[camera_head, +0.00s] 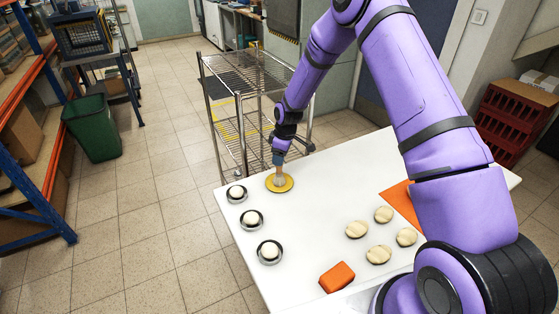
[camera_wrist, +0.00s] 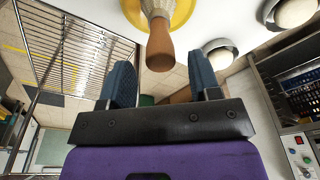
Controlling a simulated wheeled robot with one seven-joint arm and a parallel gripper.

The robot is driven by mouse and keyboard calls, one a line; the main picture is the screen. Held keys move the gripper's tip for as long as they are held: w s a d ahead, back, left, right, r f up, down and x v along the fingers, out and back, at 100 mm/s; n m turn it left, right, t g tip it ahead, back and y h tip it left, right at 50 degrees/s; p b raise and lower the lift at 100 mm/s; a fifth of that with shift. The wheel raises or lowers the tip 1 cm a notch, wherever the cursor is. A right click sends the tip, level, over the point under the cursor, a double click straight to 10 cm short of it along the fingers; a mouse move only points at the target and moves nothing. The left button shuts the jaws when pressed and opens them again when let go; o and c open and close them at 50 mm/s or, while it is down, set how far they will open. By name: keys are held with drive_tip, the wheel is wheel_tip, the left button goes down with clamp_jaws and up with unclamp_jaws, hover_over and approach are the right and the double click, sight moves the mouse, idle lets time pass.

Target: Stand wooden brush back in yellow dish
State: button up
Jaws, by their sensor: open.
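The yellow dish (camera_head: 288,187) lies on the far left part of the white table; part of it also shows at the top of the wrist view (camera_wrist: 184,12). The wooden brush (camera_wrist: 160,45) stands in the dish, its pale head down and its brown handle pointing away from the dish. In the head view the pale part of the brush (camera_head: 280,181) shows just below my gripper (camera_head: 279,160). In the wrist view my gripper (camera_wrist: 160,66) is open, with the handle's end between the two blue fingertips and visible gaps on both sides.
Several small round dishes with white contents (camera_head: 252,219) line the table's left edge, close to the yellow dish. Several pale round pieces (camera_head: 379,254), an orange block (camera_head: 337,277) and an orange mat (camera_head: 402,200) lie to the right. A wire rack (camera_head: 225,100) stands behind the table. The table's middle is clear.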

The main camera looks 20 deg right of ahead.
drive_tip(key=s+d+r+m+t, duration=0.1)
drive_tip(key=s+r, duration=0.2)
drive_tip(key=r, duration=0.9)
drive_tip(key=s+d+r+m, duration=0.1)
drive_tip(key=s+d+r, duration=0.15)
drive_tip(key=r, duration=0.85)
drive_tip(key=s+r+m+t+h, duration=0.1)
drive_tip(key=s+r+m+h, duration=0.15)
drive_tip(key=s+r, duration=0.9)
drive_tip(key=s+d+r+m+t, duration=0.1)
drive_tip(key=s+r+m, duration=0.2)
drive_tip(key=s, duration=1)
drive_tip(key=s+d+r+m+t+y, duration=0.1)
drive_tip(key=s+r, duration=0.4)
drive_tip(key=s, duration=0.8)
drive_tip(key=d+m, duration=0.1)
drive_tip(key=m, duration=0.1)
drive_tip(key=shift+r+m, duration=0.15)
drive_tip(key=shift+m, duration=0.2)
